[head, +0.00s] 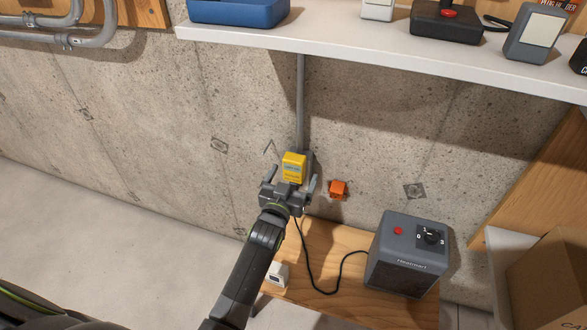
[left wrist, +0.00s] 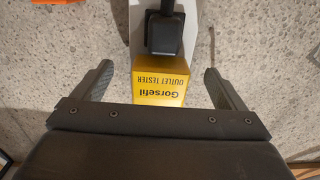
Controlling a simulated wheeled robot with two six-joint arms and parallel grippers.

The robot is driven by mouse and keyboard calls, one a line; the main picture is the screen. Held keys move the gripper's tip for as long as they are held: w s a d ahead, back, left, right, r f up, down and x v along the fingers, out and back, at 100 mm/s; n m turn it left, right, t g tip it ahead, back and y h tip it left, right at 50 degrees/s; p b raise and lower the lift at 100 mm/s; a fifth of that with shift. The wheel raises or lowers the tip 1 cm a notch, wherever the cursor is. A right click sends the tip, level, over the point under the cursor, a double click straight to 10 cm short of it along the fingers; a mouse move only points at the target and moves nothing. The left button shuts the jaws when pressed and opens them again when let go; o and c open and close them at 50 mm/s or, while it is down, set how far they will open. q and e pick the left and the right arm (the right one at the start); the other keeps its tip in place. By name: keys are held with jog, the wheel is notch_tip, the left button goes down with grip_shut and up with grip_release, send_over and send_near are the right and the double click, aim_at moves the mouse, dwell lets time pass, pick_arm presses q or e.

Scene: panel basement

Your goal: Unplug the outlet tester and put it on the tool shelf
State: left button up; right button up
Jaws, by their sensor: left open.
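The yellow outlet tester (head: 293,165) sits at a grey outlet box on the concrete wall, below the white shelf (head: 380,62). In the left wrist view the tester (left wrist: 162,92) shows its label upside down. A black plug with a cord (left wrist: 165,32) sits beside it. My left gripper (head: 291,181) is open in front of the tester. Its fingers stand one on each side, with visible gaps in the left wrist view (left wrist: 160,82). My right gripper is not in view.
A grey heater (head: 402,255) with a black cord stands on the wooden bench (head: 335,250). A small white device (head: 277,273) is near its left end. A small orange item (head: 338,189) is right of the tester. The shelf holds a blue bin (head: 238,12) and several devices.

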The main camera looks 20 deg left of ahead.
aim_at(292, 178)
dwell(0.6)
pick_arm(q)
jog(key=c, duration=1.7)
jog(key=shift+c, duration=0.2)
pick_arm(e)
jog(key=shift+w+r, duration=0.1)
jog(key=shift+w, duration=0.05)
pick_arm(q)
jog(key=shift+s+p, duration=0.85)
jog(key=shift+p, duration=0.2)
jog(key=shift+s+p, duration=0.7)
jog(key=shift+s+a+p, duration=0.1)
jog(key=shift+s+p, duration=1.3)
jog(key=shift+s, duration=0.05)
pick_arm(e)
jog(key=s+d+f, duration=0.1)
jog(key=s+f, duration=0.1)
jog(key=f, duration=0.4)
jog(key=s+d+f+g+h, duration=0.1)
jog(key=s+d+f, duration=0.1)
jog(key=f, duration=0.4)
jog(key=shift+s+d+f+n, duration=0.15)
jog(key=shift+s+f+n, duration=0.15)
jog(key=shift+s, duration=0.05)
